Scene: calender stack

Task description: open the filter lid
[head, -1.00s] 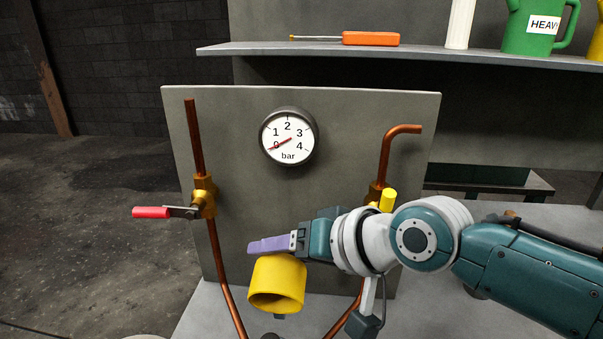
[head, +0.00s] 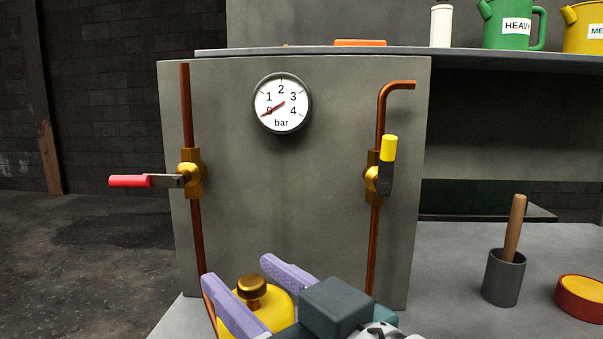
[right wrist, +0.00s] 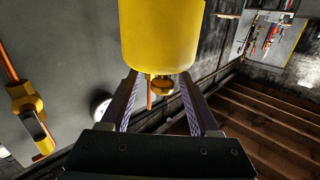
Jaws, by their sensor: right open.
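The yellow filter part (head: 279,300) is at the bottom of the head view, low in front of the grey panel, with a round brass knob (head: 253,287) on top. My right gripper (head: 239,270) is open, its two purple fingers spread on either side of the yellow part and knob. In the right wrist view the yellow cylinder (right wrist: 160,35) stands at the fingertips, with a small knob (right wrist: 162,86) between the fingers (right wrist: 158,76). I cannot tell whether the fingers touch it. The gripper hides its lower part, and no lid seam is clear. My left gripper is out of view.
On the panel (head: 280,210) are a gauge (head: 296,96) reading about 0 bar, a red-handled valve (head: 128,181) at left and a yellow-handled valve (head: 389,150) at right, on copper pipes. A grey cup (head: 503,278) and a red-yellow tin (head: 582,298) stand right.

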